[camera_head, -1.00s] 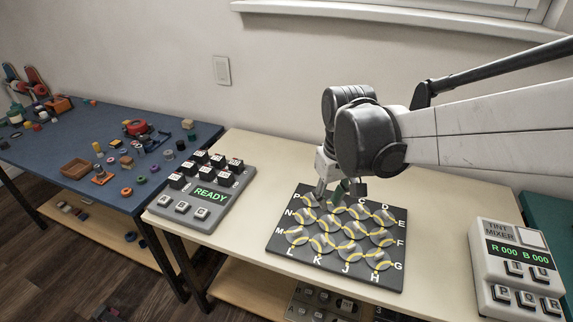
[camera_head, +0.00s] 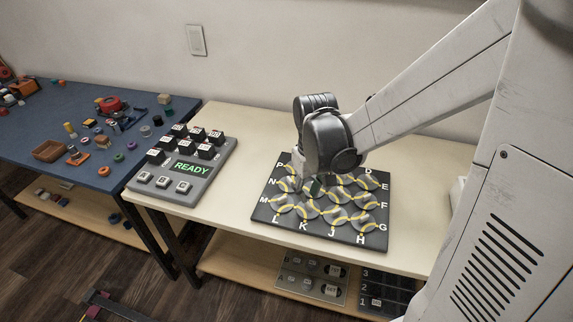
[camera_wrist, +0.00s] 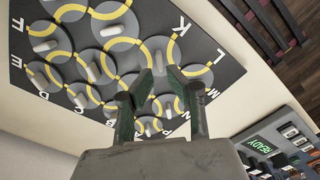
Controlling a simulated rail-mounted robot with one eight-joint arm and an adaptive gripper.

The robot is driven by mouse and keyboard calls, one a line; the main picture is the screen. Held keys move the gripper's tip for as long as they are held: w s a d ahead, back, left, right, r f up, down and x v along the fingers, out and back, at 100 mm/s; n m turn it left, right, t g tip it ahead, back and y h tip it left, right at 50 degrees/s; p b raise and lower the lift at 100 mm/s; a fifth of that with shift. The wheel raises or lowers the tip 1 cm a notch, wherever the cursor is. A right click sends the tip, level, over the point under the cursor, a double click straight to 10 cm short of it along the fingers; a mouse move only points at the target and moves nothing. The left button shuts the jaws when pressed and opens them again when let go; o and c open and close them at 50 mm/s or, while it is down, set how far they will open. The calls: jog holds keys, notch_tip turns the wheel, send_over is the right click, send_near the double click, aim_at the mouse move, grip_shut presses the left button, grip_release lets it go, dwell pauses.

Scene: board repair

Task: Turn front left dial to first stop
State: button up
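The dark board (camera_head: 258,218) with lettered edges holds rows of round grey discs with yellow arcs; it also shows in the wrist view (camera_wrist: 232,70). In the wrist view several discs carry pale upright knobs. The front left dial (camera_head: 283,203) is the disc by the letters L and M; in the wrist view (camera_wrist: 197,76) it is partly behind a finger. My gripper (camera_wrist: 165,68) is open, its two dark green fingers apart above the board's left part. A pale knob shows close to the left fingertip. I cannot tell if they touch.
A grey panel reading READY (camera_head: 191,167) with black switches stands left of the board. A blue table (camera_head: 40,130) with small loose parts is further left. A lower shelf (camera_head: 230,262) holds panels. Bare cream tabletop (camera_head: 225,190) lies around the board.

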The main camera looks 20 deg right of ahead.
aim_at(308, 203)
jog(key=shift+f+b, duration=0.35)
jog(key=shift+f, duration=1.6)
grip_shut()
